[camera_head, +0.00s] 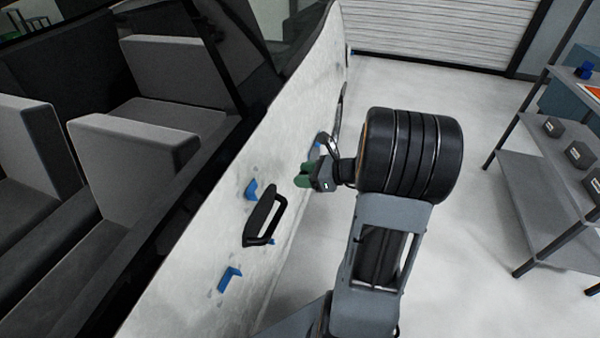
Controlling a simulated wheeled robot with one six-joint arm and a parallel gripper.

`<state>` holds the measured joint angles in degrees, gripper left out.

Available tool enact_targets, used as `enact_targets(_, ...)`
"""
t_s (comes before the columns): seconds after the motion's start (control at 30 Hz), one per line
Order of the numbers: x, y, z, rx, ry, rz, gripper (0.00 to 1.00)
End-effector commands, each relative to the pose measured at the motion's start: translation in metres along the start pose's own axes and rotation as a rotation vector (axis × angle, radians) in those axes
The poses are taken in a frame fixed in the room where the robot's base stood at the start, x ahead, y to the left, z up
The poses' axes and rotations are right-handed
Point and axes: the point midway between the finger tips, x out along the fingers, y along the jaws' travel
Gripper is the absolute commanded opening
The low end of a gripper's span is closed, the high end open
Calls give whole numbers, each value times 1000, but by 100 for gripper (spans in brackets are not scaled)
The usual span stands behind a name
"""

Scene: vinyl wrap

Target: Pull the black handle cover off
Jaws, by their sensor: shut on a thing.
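My gripper (304,175), with green fingertips, points left at the pale door panel of the car. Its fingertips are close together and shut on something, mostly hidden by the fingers. A dark, narrow piece with a pale edge (329,144) shows just above the gripper, and I take it for the black handle cover. I cannot tell whether it touches the panel. A black handle (262,214) with an open loop sits on the panel, nearer and to the left of my gripper, apart from it in the picture.
Blue tabs (230,278) stick to the panel around the near handle, and more blue shows behind my gripper. A dark, thin part (339,108) stands out farther along the car. A grey shelf rack (540,160) is at the right. The floor (470,240) between is clear.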

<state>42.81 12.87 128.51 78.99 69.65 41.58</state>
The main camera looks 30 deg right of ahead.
Motion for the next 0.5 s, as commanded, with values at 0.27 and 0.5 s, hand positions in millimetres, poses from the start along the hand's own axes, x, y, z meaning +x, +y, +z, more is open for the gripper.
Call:
enact_targets(0.27,-15,0,-3,1,-1,-1,18)
enact_targets(0.5,-27,0,-5,1,-1,-2,18)
